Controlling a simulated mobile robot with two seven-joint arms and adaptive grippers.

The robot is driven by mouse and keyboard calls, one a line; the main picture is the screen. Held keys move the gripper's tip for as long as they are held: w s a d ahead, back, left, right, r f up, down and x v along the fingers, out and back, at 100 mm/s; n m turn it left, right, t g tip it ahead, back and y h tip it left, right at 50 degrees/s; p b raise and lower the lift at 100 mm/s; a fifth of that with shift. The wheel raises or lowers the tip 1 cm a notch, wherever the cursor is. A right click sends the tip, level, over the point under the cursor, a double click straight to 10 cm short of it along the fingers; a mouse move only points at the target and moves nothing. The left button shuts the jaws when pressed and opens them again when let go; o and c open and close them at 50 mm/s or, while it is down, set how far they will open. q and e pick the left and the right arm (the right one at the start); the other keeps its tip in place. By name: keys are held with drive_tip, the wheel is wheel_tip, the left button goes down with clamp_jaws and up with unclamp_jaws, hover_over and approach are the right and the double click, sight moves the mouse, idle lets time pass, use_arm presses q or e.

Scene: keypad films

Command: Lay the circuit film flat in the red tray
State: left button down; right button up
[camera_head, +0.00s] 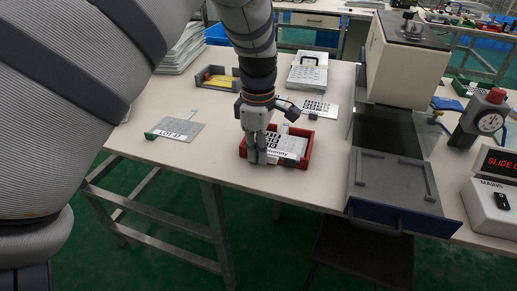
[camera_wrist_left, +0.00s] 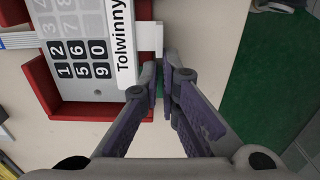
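The circuit film (camera_head: 288,146) has a printed keypad and a white strip reading "Tolwinny". It is over the red tray (camera_head: 308,147); whether it lies on the tray floor cannot be told. My left gripper (camera_head: 263,158) points down at the tray's front left. Its fingertips (camera_wrist_left: 163,78) are nearly together, with a green sliver between them that looks like the film's grip tab. My right gripper is not seen.
A grey LOT 47 plate (camera_head: 178,130) with a green clip lies to the left. A yellow-lined tray (camera_head: 217,78) and a white binder (camera_head: 306,72) stand behind. A grey press with a slide (camera_head: 395,182) stands to the right. Bare table lies left of the tray.

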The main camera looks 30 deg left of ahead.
use_arm(q)
drive_tip(key=c, duration=1.7)
unclamp_jaws()
wheel_tip(320, 180, up, 12)
drive_tip(key=shift+r, duration=0.1)
drive_tip(key=shift+s, duration=0.1)
